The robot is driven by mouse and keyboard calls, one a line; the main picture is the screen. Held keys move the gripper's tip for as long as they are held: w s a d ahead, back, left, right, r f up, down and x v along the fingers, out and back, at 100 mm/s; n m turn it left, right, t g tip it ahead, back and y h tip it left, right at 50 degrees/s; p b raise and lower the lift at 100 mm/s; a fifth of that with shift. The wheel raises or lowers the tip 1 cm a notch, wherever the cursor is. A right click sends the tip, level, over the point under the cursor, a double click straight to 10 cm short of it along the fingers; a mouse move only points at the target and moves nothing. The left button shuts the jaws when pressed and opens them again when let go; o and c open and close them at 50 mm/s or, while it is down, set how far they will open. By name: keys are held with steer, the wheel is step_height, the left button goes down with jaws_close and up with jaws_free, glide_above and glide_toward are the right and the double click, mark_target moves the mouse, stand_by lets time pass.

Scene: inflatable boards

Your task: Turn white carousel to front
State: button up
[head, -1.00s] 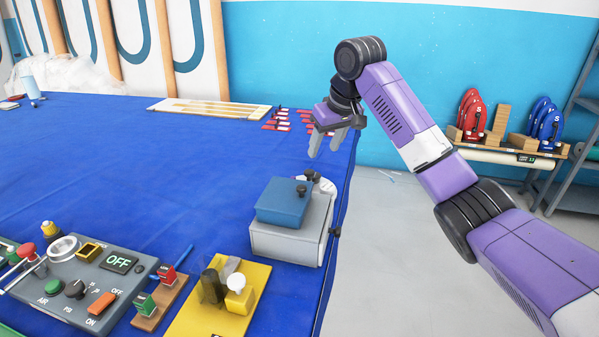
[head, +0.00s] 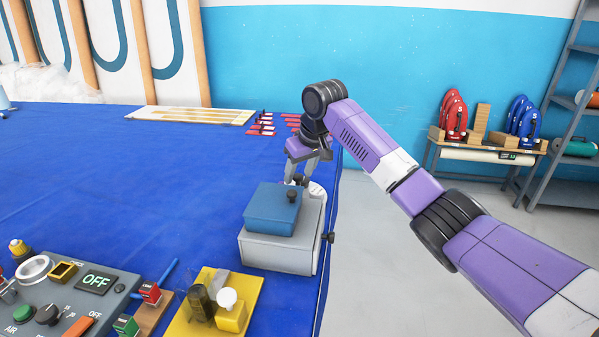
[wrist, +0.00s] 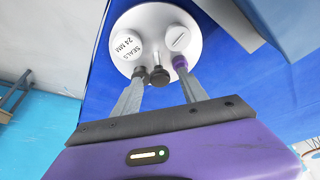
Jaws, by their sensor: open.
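The white carousel (wrist: 153,25) is a round white disc in the wrist view. It carries a white cap lettered "SEALS 24 MM" (wrist: 124,45), another white cap (wrist: 177,38) and a purple piece. Dark knobs (wrist: 159,75) stand at its near rim. In the head view only a sliver of the carousel (head: 317,190) shows behind the grey box with the blue top. My gripper (wrist: 157,80) is open, with its fingers pointing at the carousel's near edge and the dark knobs between them. Whether a finger touches anything I cannot tell.
The grey box (head: 280,245) with a blue top (head: 272,212) stands at the blue table's right edge, in front of the carousel. A yellow block (head: 205,310) and a control panel (head: 75,295) lie nearer. Red pieces (head: 262,124) lie behind. The table's middle left is clear.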

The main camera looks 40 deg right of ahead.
jaws_close()
stand_by(1.4)
